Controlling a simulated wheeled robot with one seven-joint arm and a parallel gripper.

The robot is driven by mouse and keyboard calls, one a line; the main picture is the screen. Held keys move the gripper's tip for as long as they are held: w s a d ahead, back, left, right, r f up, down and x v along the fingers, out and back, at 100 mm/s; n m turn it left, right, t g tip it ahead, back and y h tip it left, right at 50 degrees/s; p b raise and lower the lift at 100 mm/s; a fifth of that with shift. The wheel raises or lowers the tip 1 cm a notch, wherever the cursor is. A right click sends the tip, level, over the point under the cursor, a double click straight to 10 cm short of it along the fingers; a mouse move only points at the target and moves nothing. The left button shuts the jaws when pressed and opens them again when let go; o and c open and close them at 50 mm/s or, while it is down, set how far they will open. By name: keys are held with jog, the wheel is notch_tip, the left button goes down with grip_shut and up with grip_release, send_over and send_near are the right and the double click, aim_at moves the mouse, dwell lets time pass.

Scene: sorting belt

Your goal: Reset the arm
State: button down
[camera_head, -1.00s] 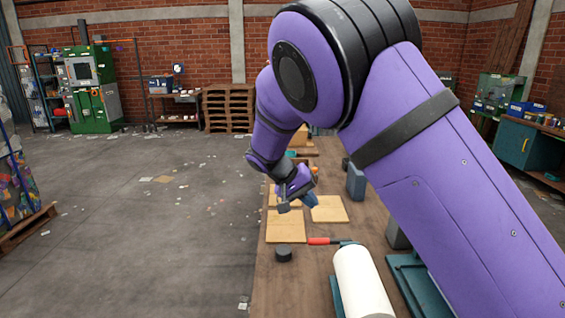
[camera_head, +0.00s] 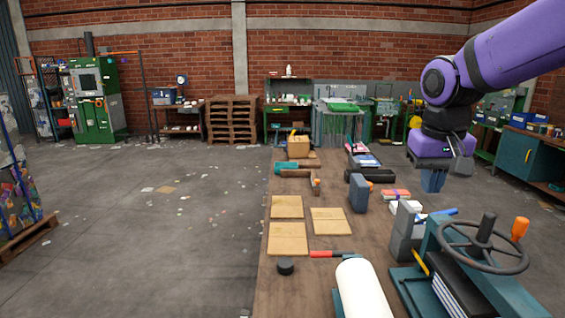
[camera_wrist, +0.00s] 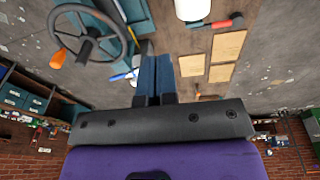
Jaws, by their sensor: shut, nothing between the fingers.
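My gripper (camera_head: 433,181) hangs from my purple arm at the right of the head view, above the right side of the wooden table (camera_head: 280,305). Its blue fingers point down and are together, with nothing between them. In the wrist view the shut fingers of my gripper (camera_wrist: 155,75) show at the centre, pointing up the picture toward the table. The gripper is apart from the things below it.
A press with a handwheel (camera_head: 484,246) stands at the table's right front, near my arm. A white roll (camera_head: 362,290), several tan boards (camera_head: 288,238), a blue-grey block (camera_head: 359,193) and a hammer (camera_head: 298,173) lie on the table. Floor (camera_head: 160,240) at left is open.

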jog(key=s+d+t, duration=0.1)
jog(key=s+t, duration=0.1)
jog(key=s, duration=0.6)
jog(key=s+d+r+t, duration=0.1)
jog(key=s+d, duration=0.1)
jog(key=s, duration=0.7)
jog(key=shift+s+d+r+n+t+y, duration=0.2)
jog(key=shift+s+r+n+t+y, duration=0.1)
jog(key=shift+n+t, duration=0.1)
